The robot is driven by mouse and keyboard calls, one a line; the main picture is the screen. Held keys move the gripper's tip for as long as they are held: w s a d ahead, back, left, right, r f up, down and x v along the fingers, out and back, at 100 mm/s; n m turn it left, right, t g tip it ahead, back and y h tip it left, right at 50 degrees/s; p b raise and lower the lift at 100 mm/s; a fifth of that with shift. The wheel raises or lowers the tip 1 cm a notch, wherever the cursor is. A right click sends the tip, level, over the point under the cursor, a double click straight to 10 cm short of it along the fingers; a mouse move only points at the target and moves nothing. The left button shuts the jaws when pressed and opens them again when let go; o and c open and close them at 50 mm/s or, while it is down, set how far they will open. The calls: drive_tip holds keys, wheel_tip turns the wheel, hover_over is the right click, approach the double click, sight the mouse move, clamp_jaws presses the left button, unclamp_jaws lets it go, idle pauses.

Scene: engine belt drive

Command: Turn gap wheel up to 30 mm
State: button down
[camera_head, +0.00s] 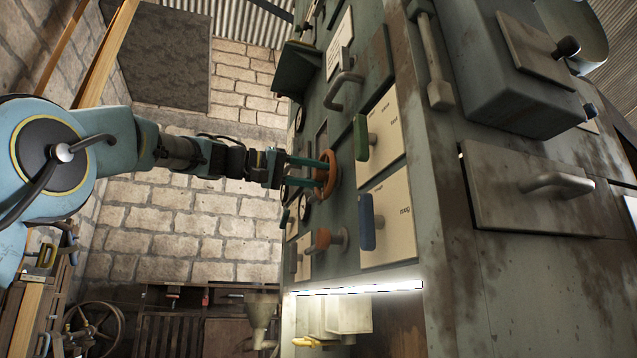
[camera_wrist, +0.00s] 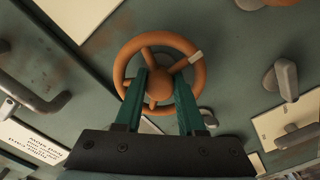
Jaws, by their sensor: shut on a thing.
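The gap wheel, an orange handwheel with spokes and a pale mark on its rim, is mounted on the grey-green machine face. It shows in the head view (camera_head: 330,174) and in the wrist view (camera_wrist: 160,39). My gripper (camera_head: 322,172) reaches it from the left in the head view. In the wrist view its two green fingers (camera_wrist: 163,92) overlap the lower part of the wheel, one on each side of the hub. The gripper is shut on the wheel; the exact contact at the fingertips is hard to see. No gap scale is readable.
A green lever (camera_head: 361,138) and a blue lever (camera_head: 367,222) on pale plates stand right of the wheel. A smaller orange knob (camera_head: 321,239) sits below. A handle (camera_head: 344,88) sticks out above. Open space lies left of the machine, before the brick wall.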

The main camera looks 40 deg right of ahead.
drive_tip(key=shift+m, duration=0.3)
idle(0.4)
drive_tip(key=c, duration=0.8)
unclamp_jaws()
drive_tip(key=shift+a, duration=0.1)
drive_tip(key=v, duration=1)
drive_tip(key=shift+w+a+b, duration=0.15)
drive_tip(key=shift+a+b, duration=0.15)
drive_tip(key=shift+b, duration=0.1)
